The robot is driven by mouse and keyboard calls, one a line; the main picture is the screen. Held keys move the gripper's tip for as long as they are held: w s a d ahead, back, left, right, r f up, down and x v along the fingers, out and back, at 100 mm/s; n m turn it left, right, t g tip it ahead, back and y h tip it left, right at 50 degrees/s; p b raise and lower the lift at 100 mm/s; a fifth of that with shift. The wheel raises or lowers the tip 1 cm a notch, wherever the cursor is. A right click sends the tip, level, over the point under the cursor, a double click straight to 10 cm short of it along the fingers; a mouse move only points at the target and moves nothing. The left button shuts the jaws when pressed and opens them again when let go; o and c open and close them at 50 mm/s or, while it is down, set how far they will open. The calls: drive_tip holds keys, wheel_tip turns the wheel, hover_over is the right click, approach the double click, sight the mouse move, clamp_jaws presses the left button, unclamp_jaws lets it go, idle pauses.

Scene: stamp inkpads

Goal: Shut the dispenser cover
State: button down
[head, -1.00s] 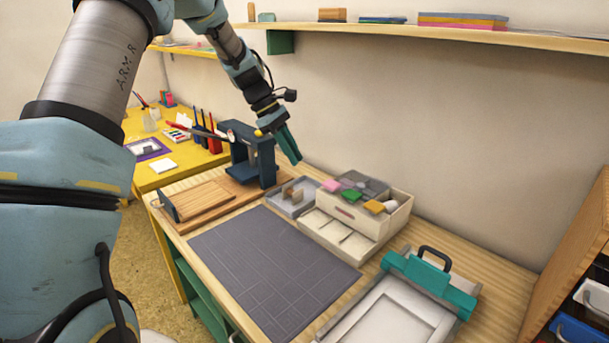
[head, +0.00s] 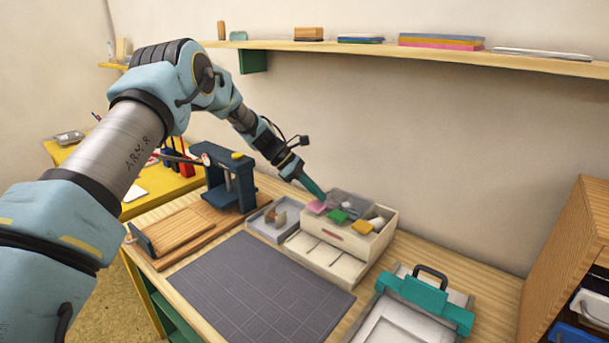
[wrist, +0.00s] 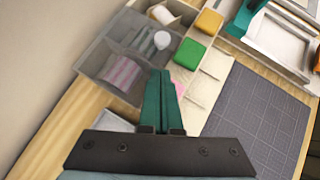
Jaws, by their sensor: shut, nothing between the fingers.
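The dispenser is a cream box (head: 372,247) with compartments on the bench by the wall; it also shows in the wrist view (wrist: 212,68). A see-through grey cover (head: 352,202) lies over its rear part, and in the wrist view the cover (wrist: 112,48) shows compartments through it. Contact cannot be told.
A grey tray (head: 268,232) and a dark blue press (head: 232,203) stand left of the dispenser. A dark cutting mat (head: 250,290) lies in front. A teal-clamped frame (head: 425,300) is at right. A wall shelf (head: 400,51) runs above.

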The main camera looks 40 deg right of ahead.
sight(341, 213)
drive_tip(key=shift+s+d+f+p, duration=0.25)
drive_tip(key=shift+s+d+p, duration=0.2)
drive_tip(key=shift+s+d, duration=0.3)
drive_tip(key=shift+s+d+f+p, duration=0.25)
drive_tip(key=shift+s+d+p, duration=0.15)
drive_tip(key=shift+s+d, duration=0.3)
drive_tip(key=shift+s, duration=0.1)
drive_tip(key=shift+s, duration=0.1)
drive_tip(key=s, duration=0.2)
drive_tip(key=s+d, duration=0.1)
drive_tip(key=s, duration=0.2)
drive_tip(key=s+d, duration=0.1)
drive_tip(key=s, duration=0.2)
drive_tip(key=shift+s+b, duration=0.25)
drive_tip(key=shift+b, duration=0.05)
drive_tip(key=w+a, duration=0.1)
drive_tip(key=w, duration=0.1)
drive_tip(key=w+a+r, duration=0.1)
drive_tip(key=w+a, duration=0.1)
drive_tip(key=shift+r, duration=0.2)
drive_tip(key=b+v, duration=0.2)
drive_tip(key=v, duration=0.7)
